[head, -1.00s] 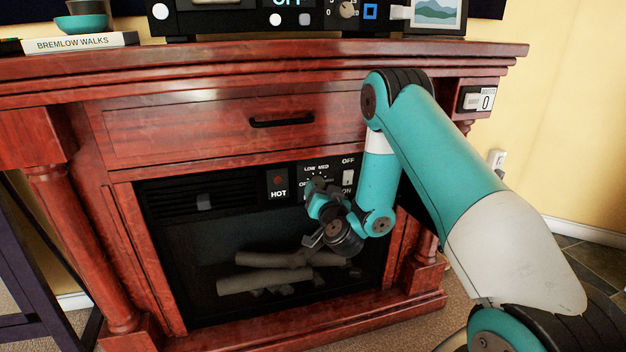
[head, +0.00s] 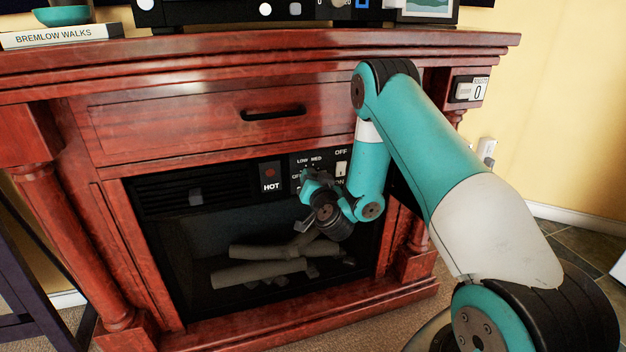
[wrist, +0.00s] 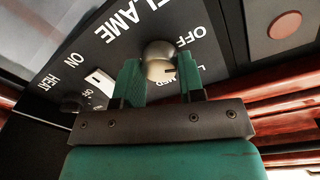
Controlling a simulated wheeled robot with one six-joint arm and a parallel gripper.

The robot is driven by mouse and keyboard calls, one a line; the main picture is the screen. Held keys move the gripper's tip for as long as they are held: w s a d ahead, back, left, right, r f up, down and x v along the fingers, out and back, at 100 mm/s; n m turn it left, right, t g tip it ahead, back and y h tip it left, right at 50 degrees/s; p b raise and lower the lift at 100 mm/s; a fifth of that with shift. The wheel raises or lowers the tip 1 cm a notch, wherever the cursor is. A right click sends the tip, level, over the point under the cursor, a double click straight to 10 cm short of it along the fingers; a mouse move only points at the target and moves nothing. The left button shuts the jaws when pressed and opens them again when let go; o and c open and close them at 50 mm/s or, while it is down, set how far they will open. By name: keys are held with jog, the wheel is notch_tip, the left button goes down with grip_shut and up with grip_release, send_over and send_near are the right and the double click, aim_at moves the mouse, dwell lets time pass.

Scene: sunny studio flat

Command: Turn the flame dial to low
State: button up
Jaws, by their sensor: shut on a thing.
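A dark mark on the dial's lower right faces the side where the partly hidden LOW and MED labels are; the exact setting cannot be told. In the head view, my gripper (head: 308,186) is at the panel just below the LOW and MED labels and hides the dial.
A white switch (wrist: 100,82) marked ON and OFF and a dark HEAT knob (wrist: 72,102) sit beside the dial. A HOT indicator (head: 270,175) is on the other side. The fireplace's logs (head: 262,265) lie below, a drawer handle (head: 272,113) above.

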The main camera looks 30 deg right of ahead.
jog(key=shift+m, duration=0.3)
jog(key=shift+s+f+m+p, duration=0.1)
jog(key=shift+m+p, duration=0.55)
jog(key=shift+m, duration=3.35)
jog(key=o, duration=0.9)
jog(key=shift+o, duration=0.2)
